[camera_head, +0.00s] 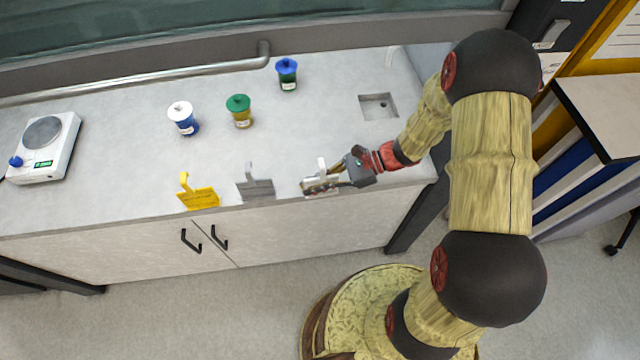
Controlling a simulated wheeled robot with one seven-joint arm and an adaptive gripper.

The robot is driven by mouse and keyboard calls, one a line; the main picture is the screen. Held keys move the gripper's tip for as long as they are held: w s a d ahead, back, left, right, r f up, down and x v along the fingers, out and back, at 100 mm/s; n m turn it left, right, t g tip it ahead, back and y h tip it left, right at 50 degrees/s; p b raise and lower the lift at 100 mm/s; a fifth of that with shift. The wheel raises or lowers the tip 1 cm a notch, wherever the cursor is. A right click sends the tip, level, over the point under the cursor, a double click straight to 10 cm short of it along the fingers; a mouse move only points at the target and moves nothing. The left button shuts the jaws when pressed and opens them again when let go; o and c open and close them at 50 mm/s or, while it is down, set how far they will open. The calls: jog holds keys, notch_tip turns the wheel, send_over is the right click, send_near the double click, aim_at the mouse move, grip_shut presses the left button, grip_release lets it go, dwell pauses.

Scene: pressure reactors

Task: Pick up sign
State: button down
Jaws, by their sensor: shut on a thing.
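Three small signs stand in a row along the front edge of the counter (110,205). The yellow sign (199,198) is at the left and the grey sign (256,188) is in the middle. The white sign (321,185) is at the right, partly covered by my fingers. My gripper (334,179) reaches in from the right and is shut on the white sign. I cannot tell whether this sign still touches the counter.
Three lidded containers stand farther back: white-and-blue (184,118), green-and-yellow (240,111) and blue-and-green (287,74). A scale (45,147) is at the far left. A small sink (378,106) lies near my forearm. A pipe (150,77) runs along the back.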

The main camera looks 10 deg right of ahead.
aim_at(313, 183)
jog(key=shift+r, duration=0.1)
jog(key=shift+r+p, duration=0.4)
jog(key=shift+r, duration=0.2)
jog(key=r, duration=0.1)
jog(key=r+p, duration=0.1)
jog(key=shift+s+d+r, duration=0.1)
jog(key=shift+s+r, duration=0.1)
jog(key=shift+r, duration=0.2)
jog(key=s+d+r+p, duration=0.2)
jog(key=s+r+p, duration=0.2)
jog(key=s+r, duration=0.4)
jog(key=s, duration=0.5)
jog(key=shift+s+d+r, duration=0.15)
jog(key=shift+d+r, duration=0.2)
jog(key=shift+r, duration=0.05)
